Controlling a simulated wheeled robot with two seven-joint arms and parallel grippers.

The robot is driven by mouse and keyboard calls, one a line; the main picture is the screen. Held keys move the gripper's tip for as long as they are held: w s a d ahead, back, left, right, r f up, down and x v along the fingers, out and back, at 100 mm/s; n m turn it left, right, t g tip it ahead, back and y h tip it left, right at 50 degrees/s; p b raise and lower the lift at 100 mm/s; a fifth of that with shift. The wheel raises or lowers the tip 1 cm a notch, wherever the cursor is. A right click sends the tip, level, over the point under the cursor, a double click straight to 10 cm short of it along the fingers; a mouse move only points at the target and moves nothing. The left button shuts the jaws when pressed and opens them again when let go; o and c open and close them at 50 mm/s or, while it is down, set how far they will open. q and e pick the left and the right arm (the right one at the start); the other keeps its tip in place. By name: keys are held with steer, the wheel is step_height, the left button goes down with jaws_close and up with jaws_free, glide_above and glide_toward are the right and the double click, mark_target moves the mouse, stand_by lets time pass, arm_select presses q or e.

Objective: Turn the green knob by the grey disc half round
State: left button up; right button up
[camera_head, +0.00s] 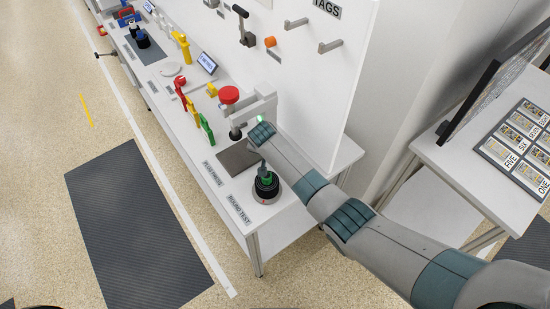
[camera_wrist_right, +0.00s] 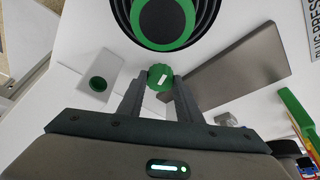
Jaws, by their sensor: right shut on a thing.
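In the right wrist view a green knob (camera_wrist_right: 158,76) with a ribbed edge and a short slanted white mark sits between the two fingertips of my right gripper (camera_wrist_right: 159,84). The gripper is shut on it. In the head view my right arm reaches over the bench's near end and hides the knob and the fingers. I cannot tell for certain which part is the grey disc. My left gripper is not in view.
A white wall panel rises behind.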

steer(key=shift+w+r+m+h, duration=0.1)
steer(key=shift+m+h, duration=0.3)
steer(key=shift+m, duration=0.6)
steer(key=o, duration=1)
steer(key=shift+o, duration=0.2)
steer(key=shift+r, duration=0.1)
